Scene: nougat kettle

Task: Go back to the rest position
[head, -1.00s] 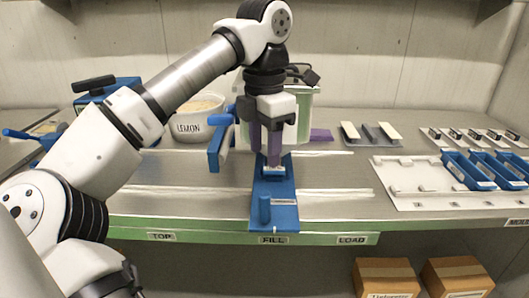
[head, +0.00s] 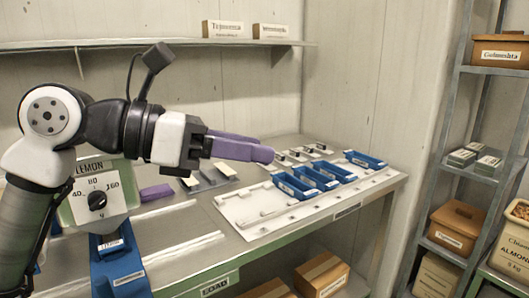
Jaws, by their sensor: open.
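My gripper (head: 262,151) is raised in the head view, left of the middle, with its purple fingers pointing right. It is open, though the fingers overlap from this side and the gap between them is hard to see. Nothing shows between them. It appears in front of the tabletop's far side and the pale wall, clear of the table things. My arm comes in from the left edge and hides part of the bench's left end.
A unit with a dial (head: 97,200) and a blue labelled stand (head: 120,268) are at lower left. A white board (head: 240,210) carries several blue trays (head: 317,177). A shelf rack (head: 450,150) stands right. Cardboard boxes (head: 322,274) sit below the bench.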

